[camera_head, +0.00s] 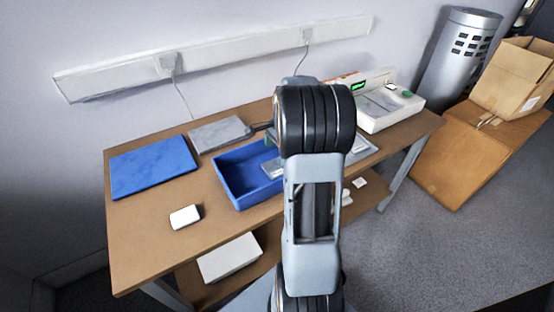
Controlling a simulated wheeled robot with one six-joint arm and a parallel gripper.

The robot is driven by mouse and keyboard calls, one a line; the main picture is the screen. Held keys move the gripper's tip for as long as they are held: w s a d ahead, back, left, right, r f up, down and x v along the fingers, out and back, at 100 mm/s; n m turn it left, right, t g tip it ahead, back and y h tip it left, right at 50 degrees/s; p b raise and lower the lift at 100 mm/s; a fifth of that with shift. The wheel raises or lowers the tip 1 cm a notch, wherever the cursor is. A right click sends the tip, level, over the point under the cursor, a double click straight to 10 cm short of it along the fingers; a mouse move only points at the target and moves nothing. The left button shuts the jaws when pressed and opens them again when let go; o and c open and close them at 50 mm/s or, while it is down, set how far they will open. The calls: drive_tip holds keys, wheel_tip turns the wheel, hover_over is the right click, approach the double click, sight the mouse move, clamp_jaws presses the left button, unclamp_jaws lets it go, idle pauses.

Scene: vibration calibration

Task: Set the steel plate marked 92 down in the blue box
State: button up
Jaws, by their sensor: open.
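The blue box (232,192) is an open, shallow tray near the middle of the table, and my arm covers its right end. A small light grey plate-like piece (272,169) shows at the box's right part, beside my arm. It seems to lie inside the box, but I cannot read a number on it or tell whether it is the plate marked 92. My gripper is hidden behind my own arm links, so its jaws and their surroundings do not show.
A white block (185,217) lies near the front edge. A grey tray (361,149) shows right of my arm. A white device (388,107) with a green display stands at the back right.

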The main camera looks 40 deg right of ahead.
drive_tip(key=a+r+n, duration=0.4)
drive_tip(key=a+r, duration=0.1)
drive_tip(key=r, duration=0.3)
drive_tip(key=s+a+n+t+h, duration=0.1)
drive_tip(key=s+a+n, duration=0.5)
drive_tip(key=a+n, duration=0.1)
drive_tip(key=s+a+f+n+t, duration=0.1)
drive_tip(key=s+a+n+t, duration=0.1)
drive_tip(key=s+a+n, duration=0.3)
drive_tip(key=a+n, duration=0.3)
drive_tip(key=a, duration=0.2)
drive_tip(key=shift+s+a+f+n+h, duration=0.25)
drive_tip(key=shift+s+f+n+h, duration=0.05)
drive_tip(key=shift+s+h, duration=0.1)
